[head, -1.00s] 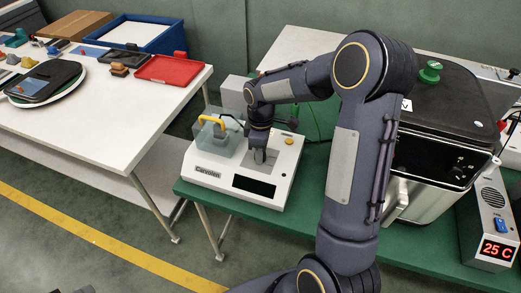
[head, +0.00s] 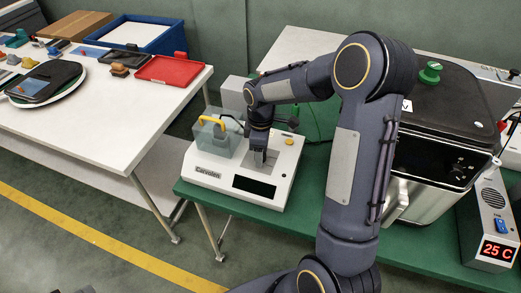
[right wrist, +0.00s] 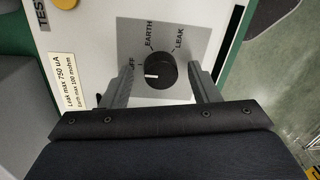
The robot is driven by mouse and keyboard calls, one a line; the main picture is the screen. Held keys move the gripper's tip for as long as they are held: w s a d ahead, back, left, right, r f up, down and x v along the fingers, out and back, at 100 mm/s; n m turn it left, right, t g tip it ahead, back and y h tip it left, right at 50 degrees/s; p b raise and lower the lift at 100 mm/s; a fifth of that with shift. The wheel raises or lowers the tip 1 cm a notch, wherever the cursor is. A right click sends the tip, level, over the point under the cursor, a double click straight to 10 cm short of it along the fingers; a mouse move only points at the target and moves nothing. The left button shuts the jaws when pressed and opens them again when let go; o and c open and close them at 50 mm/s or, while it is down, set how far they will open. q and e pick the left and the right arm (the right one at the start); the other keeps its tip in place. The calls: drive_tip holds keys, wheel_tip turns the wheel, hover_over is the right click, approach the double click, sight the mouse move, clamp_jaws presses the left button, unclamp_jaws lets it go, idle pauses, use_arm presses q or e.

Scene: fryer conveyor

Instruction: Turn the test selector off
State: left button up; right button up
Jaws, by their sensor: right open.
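The test selector is a round black knob (right wrist: 160,71) with a white mark, on a grey plate (right wrist: 197,32) labelled EARTH and LEAK, with a partly covered label ending in FF. The mark points left, toward the FF label. The plate is on the white Carvolen tester (head: 208,172). My right gripper (right wrist: 162,72) is open, its fingers on either side of the knob with gaps visible. In the head view my right gripper (head: 261,158) is over the tester and hides the knob.
A black fryer (head: 437,140) stands to the right. A heater-like box (head: 492,225) reads 25 C. A white table (head: 100,125) stands left.

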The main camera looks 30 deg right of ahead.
drive_tip(key=r, duration=0.7)
drive_tip(key=shift+w+d+r, duration=0.1)
drive_tip(key=shift+w+r, duration=0.05)
drive_tip(key=shift+w, duration=0.05)
drive_tip(key=shift+r, duration=0.25)
drive_tip(key=shift+s+r, duration=0.2)
drive_tip(key=shift+s, duration=0.05)
drive_tip(key=s+a+r+m+t+y, duration=0.1)
drive_tip(key=s+a+m+t, duration=0.1)
drive_tip(key=s+m, duration=0.2)
drive_tip(key=s+a+r+m+t+y, duration=0.1)
drive_tip(key=s+a+r+m+t, duration=0.1)
drive_tip(key=s, duration=0.9)
drive_tip(key=s+a+r+m+t+y, duration=0.1)
drive_tip(key=s+a+m+t, duration=0.1)
drive_tip(key=s+a+m, duration=0.2)
drive_tip(key=shift+s+r+m, duration=0.2)
drive_tip(key=shift+s+m, duration=0.9)
drive_tip(key=shift+s, duration=0.65)
